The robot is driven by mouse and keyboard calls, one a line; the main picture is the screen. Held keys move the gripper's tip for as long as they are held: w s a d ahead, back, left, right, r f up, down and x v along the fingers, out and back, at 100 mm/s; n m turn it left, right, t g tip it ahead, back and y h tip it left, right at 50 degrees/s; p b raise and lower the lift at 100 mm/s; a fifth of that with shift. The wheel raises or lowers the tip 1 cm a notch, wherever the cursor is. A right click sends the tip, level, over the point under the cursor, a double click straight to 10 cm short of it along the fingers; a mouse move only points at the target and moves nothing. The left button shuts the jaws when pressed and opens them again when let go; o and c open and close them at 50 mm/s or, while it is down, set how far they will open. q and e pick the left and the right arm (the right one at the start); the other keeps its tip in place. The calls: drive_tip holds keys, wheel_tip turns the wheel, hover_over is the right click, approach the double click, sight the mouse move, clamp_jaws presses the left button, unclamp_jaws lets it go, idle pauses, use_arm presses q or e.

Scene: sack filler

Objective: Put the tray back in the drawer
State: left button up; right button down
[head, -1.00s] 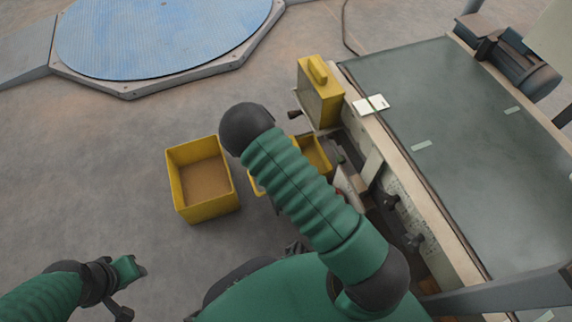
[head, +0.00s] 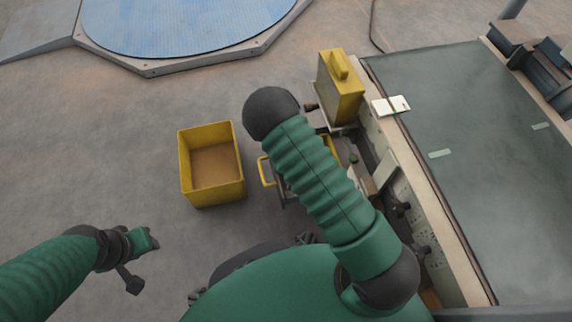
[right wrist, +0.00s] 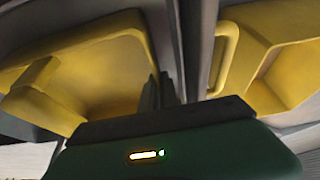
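A yellow open tray (head: 211,165) with a brown bottom stands on the floor left of my right arm in the head view. A yellow handle (head: 265,171) on a grey frame shows beside that arm, which hides most of what lies behind it. In the right wrist view, a yellow container (right wrist: 80,65) fills the left and a yellow handle (right wrist: 224,58) on another yellow part is at the right. My right gripper (right wrist: 160,92) has dark fingers at the left container's edge; its grip is unclear. My left gripper (head: 150,238) is over bare floor, too small to read.
A machine with a grey-green belt (head: 465,150) stands at the right, with knobs along its side. A yellow box (head: 340,88) and a white card (head: 391,105) are at its near edge. A blue round platform (head: 185,22) lies at the back. Floor at the left is clear.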

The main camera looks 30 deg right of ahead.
drive_tip(key=c, duration=1.9)
unclamp_jaws()
drive_tip(key=shift+a+r, duration=0.1)
drive_tip(key=p+v, duration=0.7)
drive_tip(key=v, duration=0.4)
drive_tip(key=shift+s+r, duration=0.1)
drive_tip(key=shift+r, duration=0.3)
drive_tip(key=s+a+r+n, duration=0.1)
drive_tip(key=s+r, duration=0.2)
drive_tip(key=r, duration=0.3)
drive_tip(key=s+a+r+n+g, duration=0.1)
drive_tip(key=s+a+r, duration=0.1)
drive_tip(key=s+r, duration=0.2)
drive_tip(key=s+a+r+y, duration=0.1)
drive_tip(key=s+a+r, duration=0.1)
drive_tip(key=r, duration=0.8)
drive_tip(key=shift+s+r+n+g, duration=0.25)
drive_tip(key=shift+s+n+g, duration=0.15)
drive_tip(key=shift+s, duration=0.45)
drive_tip(key=shift+d, duration=0.15)
